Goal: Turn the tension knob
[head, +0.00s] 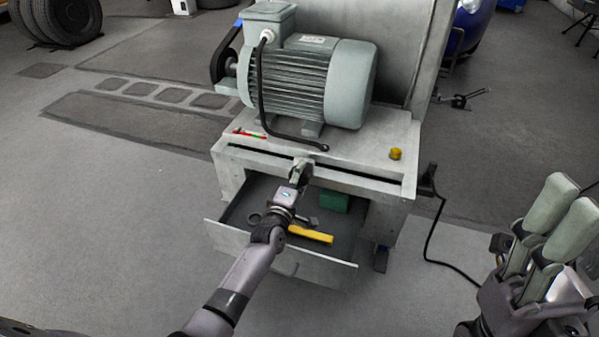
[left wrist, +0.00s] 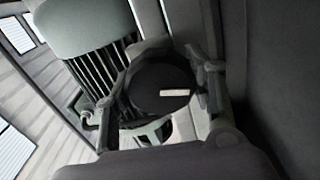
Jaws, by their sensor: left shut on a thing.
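The tension knob (left wrist: 160,80) is a dark round knob with a short pale mark on its face. In the left wrist view it sits between the two fingers of my left gripper (head: 301,172), which is shut on it from both sides. In the head view the gripper is at the front slot of the grey machine bench (head: 375,155), and it and the arm mostly hide the knob. My right gripper (head: 548,232) is at the right edge of the head view, away from the bench; its two pale fingers are seen obliquely.
A large grey-green motor (head: 310,75) stands on the bench with a black cable. A yellow cap (head: 395,154) is on the bench top. An open drawer (head: 318,268) under my left arm holds a yellow bar (head: 311,234) and a green box (head: 334,201).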

